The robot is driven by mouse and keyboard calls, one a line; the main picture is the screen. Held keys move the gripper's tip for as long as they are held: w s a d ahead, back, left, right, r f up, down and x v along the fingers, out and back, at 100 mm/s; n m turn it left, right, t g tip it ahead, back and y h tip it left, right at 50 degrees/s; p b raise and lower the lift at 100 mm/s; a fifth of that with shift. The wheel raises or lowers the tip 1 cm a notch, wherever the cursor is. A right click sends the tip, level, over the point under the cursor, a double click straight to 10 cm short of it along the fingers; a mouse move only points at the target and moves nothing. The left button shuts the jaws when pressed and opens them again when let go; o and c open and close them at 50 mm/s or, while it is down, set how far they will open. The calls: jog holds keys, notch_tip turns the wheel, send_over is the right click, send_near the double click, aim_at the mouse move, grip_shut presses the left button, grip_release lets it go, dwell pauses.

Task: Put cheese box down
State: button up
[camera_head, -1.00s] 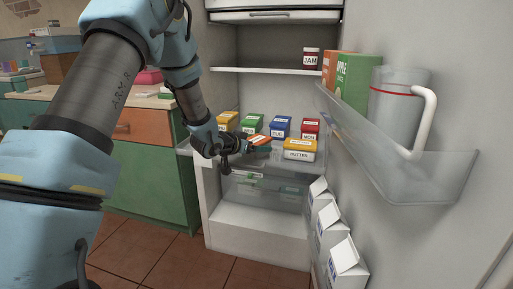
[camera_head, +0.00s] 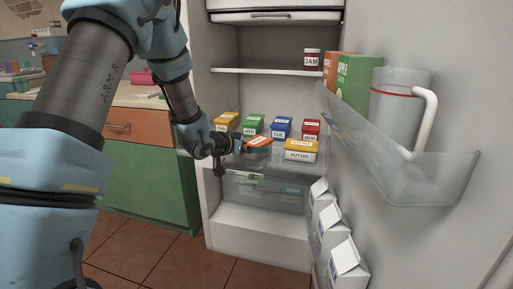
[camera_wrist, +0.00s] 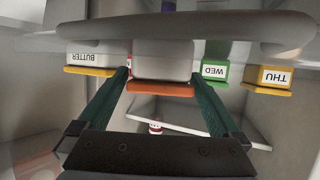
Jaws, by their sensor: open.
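The cheese box, an orange and white box (camera_head: 258,143), sits on the glass shelf (camera_head: 224,159) inside the open fridge, left of the yellow butter box (camera_head: 300,150). In the wrist view the orange box (camera_wrist: 161,89) shows between and just beyond the fingertips. My gripper (camera_head: 238,149) is open at the box's left side in the head view. In the wrist view its two green fingers (camera_wrist: 164,82) are spread, one toward each side of the box. Whether a finger still touches it I cannot tell.
Behind stand boxes marked THU (camera_head: 227,122), WED (camera_head: 253,125), TUE (camera_head: 282,127) and MON (camera_head: 311,129). A jam jar (camera_head: 311,59) stands on the upper shelf. The open door holds a pitcher (camera_head: 398,105) and cartons on the right.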

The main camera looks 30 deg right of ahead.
jog(key=v, duration=0.8)
jog(key=shift+s+a+r, duration=0.1)
jog(key=shift+s+a, duration=0.05)
jog(key=shift+a, duration=0.1)
jog(key=w+a+f+n+t+y, duration=0.2)
jog(key=a+n+y, duration=0.5)
jog(key=a, duration=1.3)
jog(key=s+a+n+g+y, duration=0.5)
jog(key=s+a, duration=0.8)
jog(key=s, duration=0.3)
jog(key=shift+a+f+g, duration=0.25)
jog(key=shift+a+g, duration=0.15)
notch_tip(320, 180, up, 18)
jog(key=p, duration=1.7)
jog(key=shift+f+p, duration=0.25)
jog(key=shift+p, duration=0.05)
